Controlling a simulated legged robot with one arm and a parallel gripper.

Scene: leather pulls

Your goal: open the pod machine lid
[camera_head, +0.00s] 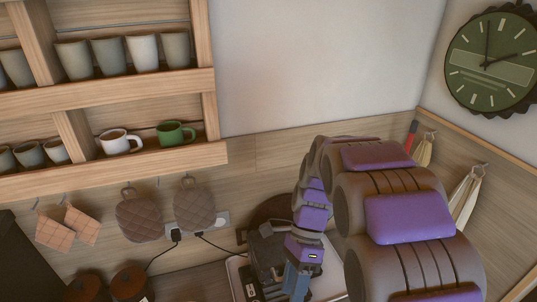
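A dark machine (268,257), which looks like the pod machine, stands on a pale tray low in the middle of the head view. My arm covers its right side, and I cannot make out its lid or whether the lid is up or down. My gripper (297,282) points down at the machine's right side, close to the bottom edge of the picture. Its fingertips are not clear, so I cannot tell whether it is open or touching the machine.
A wooden shelf (120,84) with several cups hangs at the upper left. Quilted mitts (194,206) and checked cloths (68,226) hang below it. Black cords run from a wall socket (222,218). Dark round jars (129,284) stand at lower left. A clock (492,62) hangs at upper right.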

